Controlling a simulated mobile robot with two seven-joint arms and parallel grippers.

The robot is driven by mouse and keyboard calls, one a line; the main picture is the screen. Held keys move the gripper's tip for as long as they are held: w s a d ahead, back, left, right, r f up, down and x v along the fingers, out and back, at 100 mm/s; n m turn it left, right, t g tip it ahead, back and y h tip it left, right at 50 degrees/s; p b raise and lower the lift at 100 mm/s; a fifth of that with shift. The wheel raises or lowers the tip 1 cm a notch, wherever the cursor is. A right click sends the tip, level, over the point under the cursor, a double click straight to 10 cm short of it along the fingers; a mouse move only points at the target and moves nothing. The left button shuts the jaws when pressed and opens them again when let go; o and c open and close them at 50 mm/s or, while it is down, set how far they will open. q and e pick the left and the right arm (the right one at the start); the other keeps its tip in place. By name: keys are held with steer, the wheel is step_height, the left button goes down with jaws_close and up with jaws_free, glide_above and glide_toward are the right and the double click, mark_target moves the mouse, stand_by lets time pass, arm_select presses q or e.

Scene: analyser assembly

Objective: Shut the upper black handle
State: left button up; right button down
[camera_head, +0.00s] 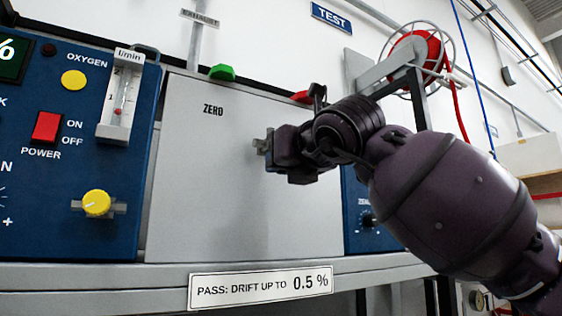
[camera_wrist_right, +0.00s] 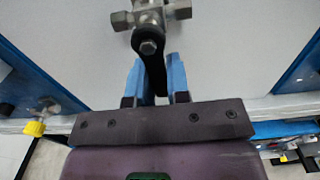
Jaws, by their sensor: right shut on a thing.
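A black lever handle (camera_wrist_right: 150,52) sits on a metal valve (camera_wrist_right: 163,14) on a grey panel marked ZERO. In the right wrist view it runs down from the valve, slightly tilted, between the blue fingers of my right gripper (camera_wrist_right: 156,77). The gripper is shut on the handle. In the head view my right gripper (camera_head: 276,152) is at the grey panel (camera_head: 200,170), reaching in from the right. A bit of the metal valve (camera_head: 261,144) shows left of it; the handle itself is hidden behind the gripper. My left gripper is not in view.
A blue panel (camera_head: 60,190) with a red power switch (camera_head: 46,127), a yellow knob (camera_head: 97,203) and a flow meter (camera_head: 122,97) stands left. A green part (camera_head: 222,72) and a red part (camera_head: 301,97) sit on the panel's top edge. A ledge (camera_head: 150,276) runs below.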

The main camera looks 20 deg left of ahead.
steer(key=c, duration=1.1)
jaws_free()
steer(key=b+v, duration=0.1)
steer(key=v, duration=0.9)
steer(key=shift+s+d, duration=0.25)
steer(key=shift+d, duration=0.1)
